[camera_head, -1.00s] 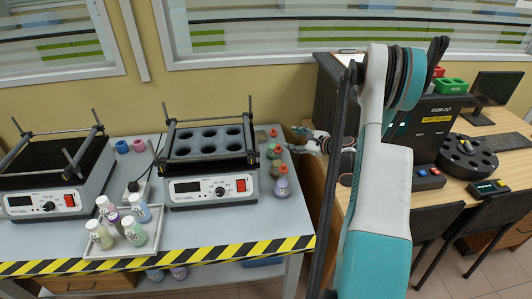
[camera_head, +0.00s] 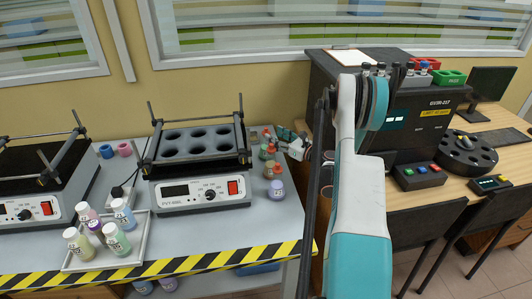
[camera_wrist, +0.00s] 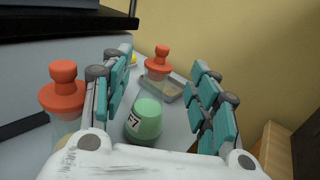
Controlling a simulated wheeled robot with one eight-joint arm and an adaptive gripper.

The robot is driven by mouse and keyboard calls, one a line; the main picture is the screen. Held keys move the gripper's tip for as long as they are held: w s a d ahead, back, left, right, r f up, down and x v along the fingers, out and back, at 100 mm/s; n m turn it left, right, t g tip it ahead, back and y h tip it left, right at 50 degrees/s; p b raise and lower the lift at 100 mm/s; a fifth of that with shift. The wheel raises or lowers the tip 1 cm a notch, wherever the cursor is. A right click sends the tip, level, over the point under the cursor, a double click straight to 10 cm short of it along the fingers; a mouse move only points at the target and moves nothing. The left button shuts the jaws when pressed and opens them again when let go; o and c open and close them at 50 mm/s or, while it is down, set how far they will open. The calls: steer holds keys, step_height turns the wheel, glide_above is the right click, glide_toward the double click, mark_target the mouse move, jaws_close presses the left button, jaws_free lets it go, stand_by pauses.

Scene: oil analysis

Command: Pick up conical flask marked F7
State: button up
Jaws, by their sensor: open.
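A green conical flask (camera_wrist: 144,120) with a white label reading about "F7" stands on the bench in the wrist view. It lies between the two teal-padded fingers of my gripper (camera_wrist: 160,65), closer to the left finger. My gripper is open, and I cannot tell whether either finger touches the flask. In the head view my gripper (camera_head: 279,137) is at the bench's right end, beside a column of small flasks; I cannot tell which one is F7 there.
A tray (camera_head: 104,254) of bottles stands at the front. The wall is close behind.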

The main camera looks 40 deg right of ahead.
mark_target(268, 132)
steer(key=w, duration=0.2)
steer(key=w+b, duration=0.1)
steer(key=w, duration=0.1)
steer(key=w+b, duration=0.1)
steer(key=shift+w+a, duration=0.4)
jaws_close()
